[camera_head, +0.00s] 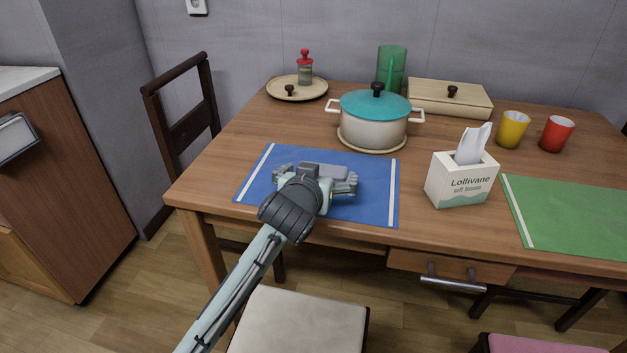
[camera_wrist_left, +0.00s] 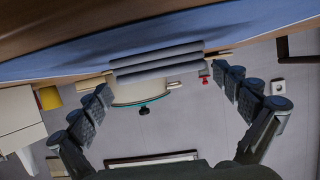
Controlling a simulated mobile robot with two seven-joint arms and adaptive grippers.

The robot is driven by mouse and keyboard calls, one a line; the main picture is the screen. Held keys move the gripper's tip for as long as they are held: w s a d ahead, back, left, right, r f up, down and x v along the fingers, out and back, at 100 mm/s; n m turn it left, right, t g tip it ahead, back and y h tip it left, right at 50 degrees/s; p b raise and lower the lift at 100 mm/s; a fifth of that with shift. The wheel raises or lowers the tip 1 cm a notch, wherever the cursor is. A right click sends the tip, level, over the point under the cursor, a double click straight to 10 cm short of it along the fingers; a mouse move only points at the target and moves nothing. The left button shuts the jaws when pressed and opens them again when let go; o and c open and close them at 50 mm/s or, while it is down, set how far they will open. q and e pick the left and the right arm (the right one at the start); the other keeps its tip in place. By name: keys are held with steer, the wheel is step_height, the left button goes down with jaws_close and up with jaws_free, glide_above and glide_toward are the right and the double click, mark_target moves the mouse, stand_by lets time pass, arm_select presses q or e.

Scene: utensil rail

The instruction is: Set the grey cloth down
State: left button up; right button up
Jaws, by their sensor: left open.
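The grey cloth (camera_head: 325,171) is folded into a flat, layered block and appears to rest on the blue placemat (camera_head: 365,205). It also shows in the left wrist view (camera_wrist_left: 157,62), against the blue mat. My left gripper (camera_head: 317,184) is low over the mat, at the near side of the cloth, and hides part of it in the head view. Its fingers are spread wide in the left wrist view (camera_wrist_left: 162,82), with the cloth beyond and between the tips and no finger visibly closed on it. My right gripper is not in view.
A white pot (camera_head: 372,128) with a teal lid stands behind the mat. Yellow (camera_head: 513,130) and red (camera_head: 556,134) cups stand at the back right. Bare wood surrounds the blue mat.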

arm_select(q)
steer(key=v, duration=0.9)
